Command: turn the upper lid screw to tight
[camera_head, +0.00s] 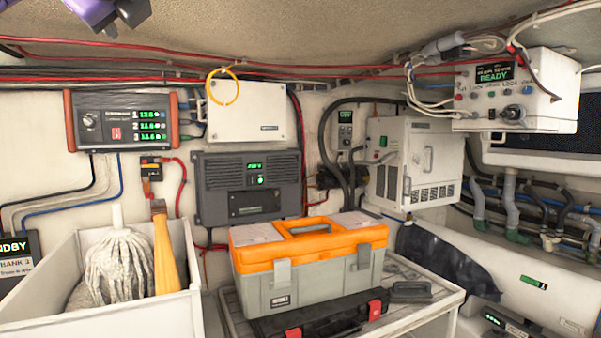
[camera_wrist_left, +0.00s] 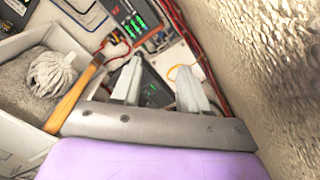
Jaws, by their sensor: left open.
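A white wall box with a flat lid (camera_head: 262,112) is mounted on the back wall, left of centre in the head view. The wall with the devices lies beyond the fingers, and the yellow ring shows near the right finger. My right gripper is not in view.
A grey charger (camera_head: 250,186) sits below the box, and a red-ended display unit (camera_head: 122,120) to its left. Red cables run above. An orange-lidded toolbox (camera_head: 310,255) stands on a bench below. A white bin (camera_head: 90,315) holds a mop (camera_head: 122,262) and a wooden handle.

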